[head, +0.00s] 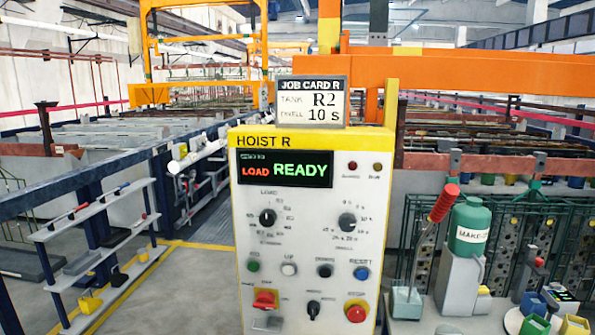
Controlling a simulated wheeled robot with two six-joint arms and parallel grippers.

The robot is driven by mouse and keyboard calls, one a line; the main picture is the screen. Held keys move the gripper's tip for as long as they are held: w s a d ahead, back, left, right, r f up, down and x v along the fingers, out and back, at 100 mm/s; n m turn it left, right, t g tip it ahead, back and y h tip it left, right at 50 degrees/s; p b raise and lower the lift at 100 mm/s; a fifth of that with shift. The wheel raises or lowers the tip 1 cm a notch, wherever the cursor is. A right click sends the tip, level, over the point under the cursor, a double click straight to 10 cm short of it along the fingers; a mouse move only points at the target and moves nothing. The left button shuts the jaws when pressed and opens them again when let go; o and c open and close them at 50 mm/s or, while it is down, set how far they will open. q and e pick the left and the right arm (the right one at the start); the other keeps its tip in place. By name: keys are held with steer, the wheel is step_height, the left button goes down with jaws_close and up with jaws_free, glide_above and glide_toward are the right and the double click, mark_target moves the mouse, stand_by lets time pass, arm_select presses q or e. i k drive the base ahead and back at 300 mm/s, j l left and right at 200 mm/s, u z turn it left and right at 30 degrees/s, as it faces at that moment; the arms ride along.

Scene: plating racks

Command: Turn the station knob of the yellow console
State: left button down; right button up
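The yellow console (240,200) stands upright in the middle of the head view, with a pale front panel and the name HOIST R on its top edge. Its station knob (267,217) is a black round knob on the upper left of the panel, with LOAD printed above it and small marks around it. Its pointer direction is too small to tell. The display (284,169) reads LOAD in red and READY in green. A job card (312,101) on top reads TANK R2, DWELL 10 S. Neither of my grippers is in view.
A second black knob (347,221), labelled dwell, sits right of the station knob. Below are several buttons, a red switch (264,299) and a red stop button (356,313). A red-handled lever (443,203) and a green bottle (470,228) stand to the right. A shelf rack (100,205) stands left.

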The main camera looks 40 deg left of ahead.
mark_target(268, 217)
steer(key=u, duration=1.4)
